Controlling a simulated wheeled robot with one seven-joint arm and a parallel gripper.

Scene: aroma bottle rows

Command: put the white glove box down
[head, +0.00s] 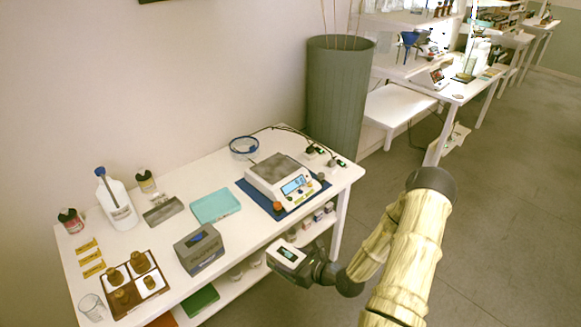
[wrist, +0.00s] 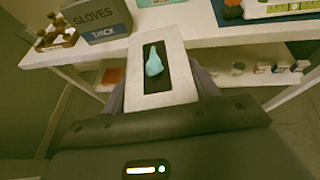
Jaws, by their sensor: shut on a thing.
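The white glove box (head: 287,253) is held in front of the table's front edge, in the air, beside the scale end. In the wrist view the white glove box (wrist: 181,72) has a dark slot with a teal glove showing in it. My gripper (wrist: 160,90) is shut on its sides; the fingers are mostly hidden. My gripper (head: 305,262) also shows in the head view, at the end of my arm. The white table (head: 236,235) lies just beyond the box.
A grey glove box (head: 200,248) stands at the table's front edge, left of my gripper. A wooden tray of bottles (head: 135,285), a teal pad (head: 215,205) and a scale (head: 281,180) on a blue mat are near. Bare tabletop lies between grey box and scale.

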